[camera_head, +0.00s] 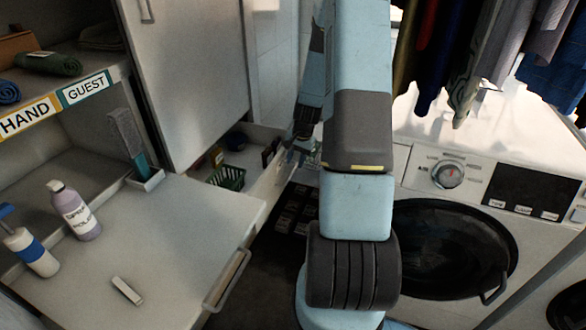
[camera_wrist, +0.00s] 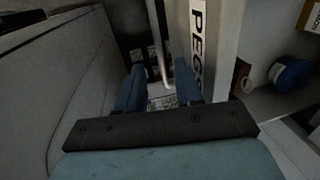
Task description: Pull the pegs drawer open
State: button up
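The pegs drawer stands pulled out below the tall white cabinet in the head view, with its white front (camera_head: 268,182) facing right and its inside showing. A pale bar handle (camera_wrist: 159,45) runs down beside that front. My gripper (camera_wrist: 158,88) is open, with the bar's lower end showing between its two blue fingers; I cannot tell whether either finger touches it. In the head view my gripper (camera_head: 302,146) is at the drawer front, partly hidden by my arm.
A green basket (camera_head: 227,177) sits in the drawer; a blue roll (camera_wrist: 291,74) shows in the wrist view. A washing machine (camera_head: 455,215) stands right. A white counter (camera_head: 165,235) with bottles and a handle (camera_head: 228,280) is at left. Clothes (camera_head: 470,50) hang above.

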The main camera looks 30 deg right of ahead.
jog(key=shift+w+a+f, duration=0.15)
jog(key=shift+f, duration=0.9)
jog(key=shift+w+a+f, duration=0.1)
jog(key=shift+w+f, duration=0.05)
jog(key=shift+f, duration=0.85)
jog(key=shift+c, duration=0.2)
grip_shut()
